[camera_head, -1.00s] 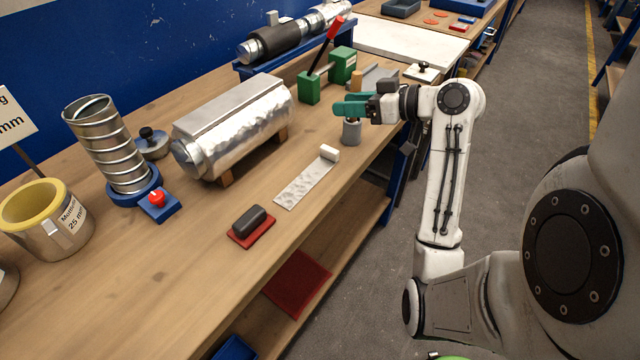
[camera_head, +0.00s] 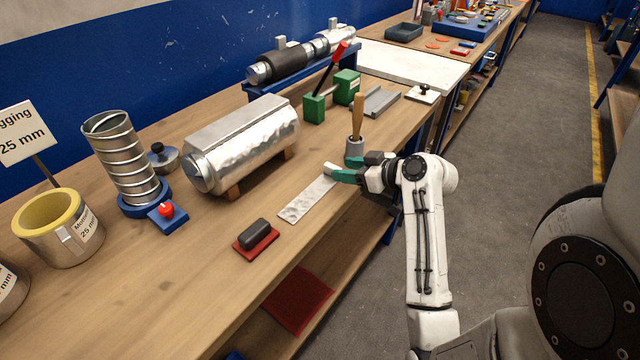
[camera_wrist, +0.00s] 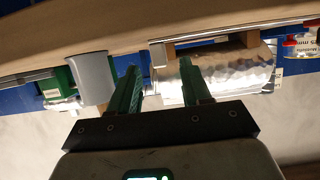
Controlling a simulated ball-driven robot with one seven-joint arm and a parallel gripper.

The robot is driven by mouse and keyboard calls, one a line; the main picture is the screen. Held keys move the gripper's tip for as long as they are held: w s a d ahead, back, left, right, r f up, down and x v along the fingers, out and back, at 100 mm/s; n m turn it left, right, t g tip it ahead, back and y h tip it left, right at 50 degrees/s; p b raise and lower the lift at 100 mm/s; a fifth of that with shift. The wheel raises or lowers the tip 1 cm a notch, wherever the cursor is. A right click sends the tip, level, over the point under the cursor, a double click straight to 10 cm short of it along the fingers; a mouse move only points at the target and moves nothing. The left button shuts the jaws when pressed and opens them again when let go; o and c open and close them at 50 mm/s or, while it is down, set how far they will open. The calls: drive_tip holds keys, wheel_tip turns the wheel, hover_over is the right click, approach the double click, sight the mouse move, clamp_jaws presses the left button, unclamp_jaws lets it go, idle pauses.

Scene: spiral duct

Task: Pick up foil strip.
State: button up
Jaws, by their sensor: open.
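The foil strip (camera_head: 306,200) lies flat on the wooden bench, silvery and wrinkled, running diagonally in front of the foil-covered cylinder. My gripper (camera_head: 346,168) has green fingers, open, at that far end beside the block. In the head view one finger overlaps the block's edge; I cannot tell whether they touch. In the wrist view the fingers (camera_wrist: 158,82) are apart with nothing clearly held between them.
The foil-covered cylinder (camera_head: 245,140) on wooden cradles stands left of the strip. A red pad with a dark block (camera_head: 256,236) lies near the strip's near end. The bench edge is to the right.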

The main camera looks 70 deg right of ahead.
drive_tip(key=shift+x, duration=1.75)
clamp_jaws()
